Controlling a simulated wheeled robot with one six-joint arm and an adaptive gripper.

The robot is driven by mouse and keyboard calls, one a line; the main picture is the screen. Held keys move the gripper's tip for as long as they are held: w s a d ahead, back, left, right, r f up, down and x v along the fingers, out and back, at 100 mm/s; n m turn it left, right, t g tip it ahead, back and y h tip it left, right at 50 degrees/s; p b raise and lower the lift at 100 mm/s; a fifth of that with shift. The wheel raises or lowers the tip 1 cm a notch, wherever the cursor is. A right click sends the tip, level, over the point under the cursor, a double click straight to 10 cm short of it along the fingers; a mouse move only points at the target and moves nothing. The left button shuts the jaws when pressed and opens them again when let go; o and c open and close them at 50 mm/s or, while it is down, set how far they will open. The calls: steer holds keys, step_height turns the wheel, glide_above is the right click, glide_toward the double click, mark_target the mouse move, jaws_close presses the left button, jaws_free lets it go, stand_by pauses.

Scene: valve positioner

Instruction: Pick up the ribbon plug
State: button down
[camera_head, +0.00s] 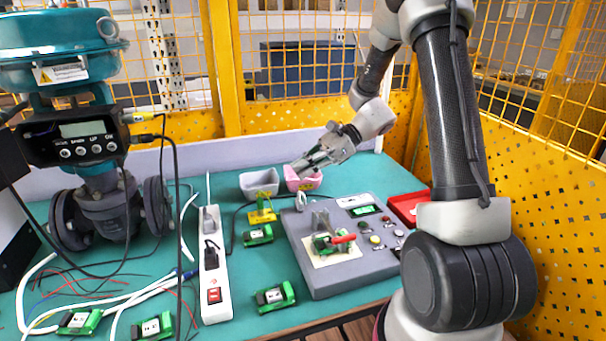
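I cannot pick out the ribbon plug for certain at this size. A small green part with a red piece (341,239) sits on a beige plate (322,258) on the grey panel box (350,282), and a grey upright part stands behind it. My gripper (298,168) is above the back of the table, pointing down and left, over the pink bin. It is clear of the green part and the panel box. Its fingers are small and seen from the side, so their opening is unclear. I see nothing held in it.
Several green modules (273,297) lie on the teal table. A white power strip (213,282) with cables runs left of centre. A grey bin (259,183) and pink bin (303,181) stand behind, a red tray (405,208) at right. The valve positioner (85,140) fills the left.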

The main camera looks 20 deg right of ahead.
steer(key=shift+c, duration=2.2)
jaws_free()
